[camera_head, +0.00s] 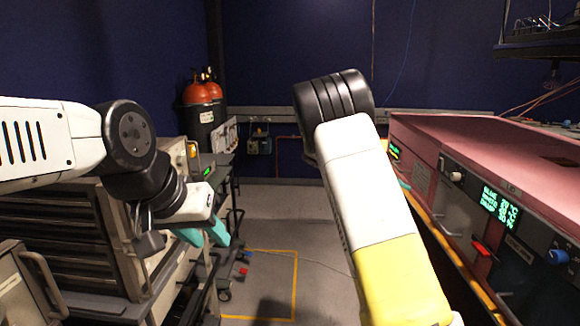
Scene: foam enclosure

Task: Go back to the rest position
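My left arm comes in from the left, and its gripper (205,235) points down and away in front of the grey drawer cabinet. Its two teal fingers show small, with a gap between them and nothing visible in the gap, so it looks open. My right arm (365,190) rises from the bottom right of centre, with white and yellow links and a black ribbed joint at the top. My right gripper is out of view.
A pink-topped machine (490,150) with a lit green display stands close on the right. A grey drawer cabinet (60,235) stands on the left. Yellow lines (295,270) mark the clear floor between.

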